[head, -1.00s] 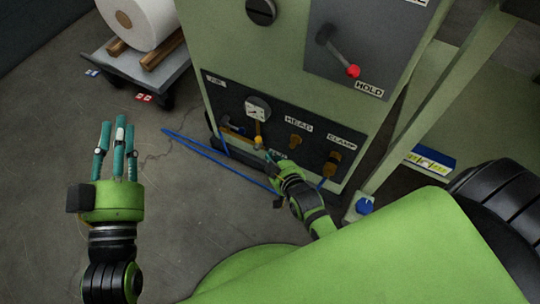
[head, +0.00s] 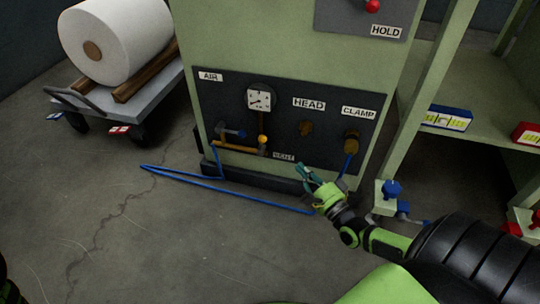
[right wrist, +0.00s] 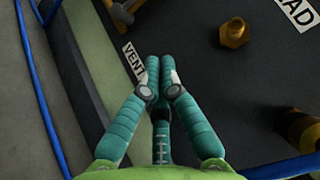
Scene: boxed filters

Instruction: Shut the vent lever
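The VENT label (head: 283,156) sits low on the dark panel (head: 335,120) of the green machine. Just left of it, a brass fitting (head: 263,150) ends the yellow pipe; it shows at the top edge of the right wrist view (right wrist: 122,14), partly cut off. Which part is the vent lever is unclear. My right gripper (head: 306,172) is below and right of the label, apart from the fitting. In the right wrist view its fingers (right wrist: 160,85) are drawn together, empty. My left gripper is out of view.
A gauge (head: 259,98) is above the piping; brass HEAD (head: 305,128) and CLAMP (head: 351,142) fittings are to the right. A blue hose (head: 225,187) loops on the floor. A cart (head: 150,92) with a white roll stands left, shelves (head: 490,105) right.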

